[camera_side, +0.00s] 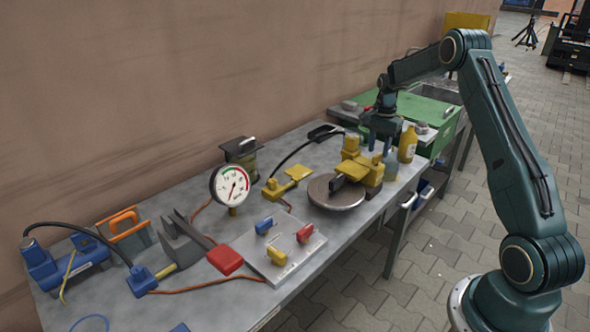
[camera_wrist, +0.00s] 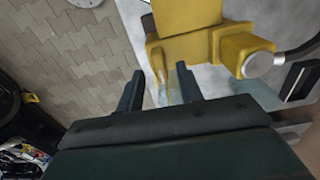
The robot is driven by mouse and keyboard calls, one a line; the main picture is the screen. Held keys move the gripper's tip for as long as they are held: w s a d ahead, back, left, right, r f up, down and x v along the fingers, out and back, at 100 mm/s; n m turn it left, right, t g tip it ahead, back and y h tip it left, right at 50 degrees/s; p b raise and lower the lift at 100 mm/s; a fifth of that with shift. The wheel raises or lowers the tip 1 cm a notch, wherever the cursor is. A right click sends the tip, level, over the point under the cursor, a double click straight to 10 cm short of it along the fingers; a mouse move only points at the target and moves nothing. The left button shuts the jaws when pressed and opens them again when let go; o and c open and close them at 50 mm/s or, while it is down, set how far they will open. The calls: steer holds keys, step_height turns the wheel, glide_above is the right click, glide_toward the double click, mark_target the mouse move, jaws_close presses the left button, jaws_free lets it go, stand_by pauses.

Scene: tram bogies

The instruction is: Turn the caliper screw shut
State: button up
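The yellow brake caliper (camera_side: 355,170) sits over the edge of a round metal disc (camera_side: 335,193) on the workbench. It fills the top of the wrist view (camera_wrist: 190,45), with a yellow cylinder with a silver end (camera_wrist: 262,65) on its right. I cannot tell for sure which part is the screw. My gripper (camera_side: 379,147) points down just above the caliper's far end. In the wrist view its two dark fingers (camera_wrist: 160,88) are apart. A thin yellow piece shows between them, with no clear contact. The side view hides the caliper part behind the fingers.
A yellow bottle (camera_side: 407,145) and a bluish bottle (camera_side: 390,165) stand close to my gripper. The bench's front edge is near.

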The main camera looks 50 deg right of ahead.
mark_target(378, 155)
step_height(378, 155, up, 12)
steer(key=shift+f, duration=0.15)
stand_by(0.3)
steer(key=s+a+r+n+t, duration=0.1)
steer(key=s+a+r+n, duration=0.25)
steer(key=a, duration=0.35)
steer(key=s+a+r+n+t+h, duration=0.1)
steer(key=s+a+r+n, duration=0.15)
steer(key=a+r, duration=0.4)
steer(key=s+a+r+n+t, duration=0.1)
steer(key=s+a+r+n, duration=0.2)
steer(key=a, duration=0.6)
steer(key=s+a+f+n+t, duration=0.1)
steer(key=s+a+n, duration=0.3)
steer(key=s, duration=0.5)
steer(key=s+a+f+n+t+y, duration=0.1)
steer(key=s+a+f+n, duration=0.2)
steer(key=s+a+n, duration=0.2)
steer(key=s+a, duration=0.3)
steer(key=s, duration=0.1)
steer(key=shift+t, duration=0.3)
